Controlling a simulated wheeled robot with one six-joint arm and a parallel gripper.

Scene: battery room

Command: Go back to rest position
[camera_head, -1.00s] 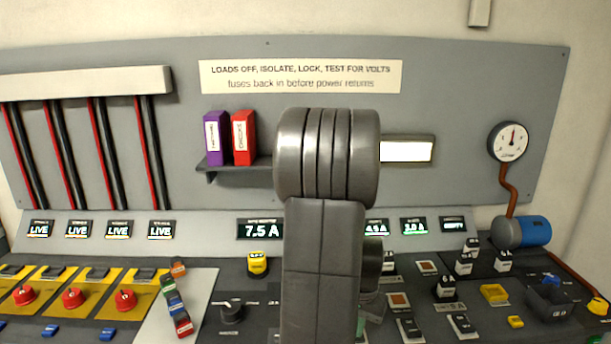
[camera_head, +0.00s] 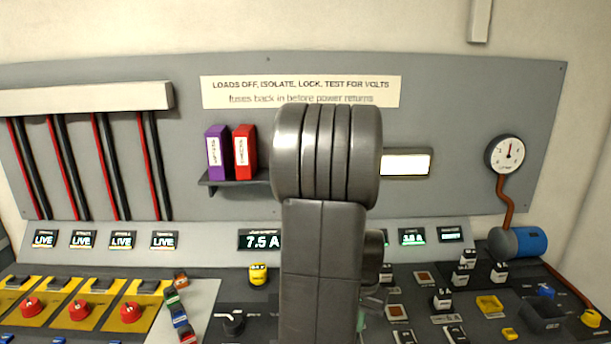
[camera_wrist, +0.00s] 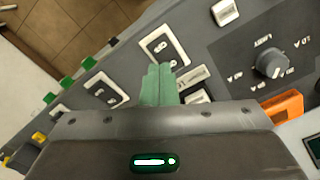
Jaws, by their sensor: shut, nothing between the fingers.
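My gripper (camera_wrist: 159,84) shows in the wrist view as two pale green fingers pressed together, with nothing between them. It hangs over the grey control panel (camera_wrist: 215,62), close to small white-framed switches (camera_wrist: 160,47). I cannot tell its height above them. In the head view my arm stands upright in the middle and hides the centre of the console; the fingers are mostly hidden behind it.
Red rotary switches (camera_head: 78,310) sit on yellow plates at the left. Purple (camera_head: 217,152) and red (camera_head: 244,152) binders stand on a shelf. A blue cylinder (camera_head: 518,242) and gauge (camera_head: 505,154) are at the right. A grey knob (camera_wrist: 272,64) is near my gripper.

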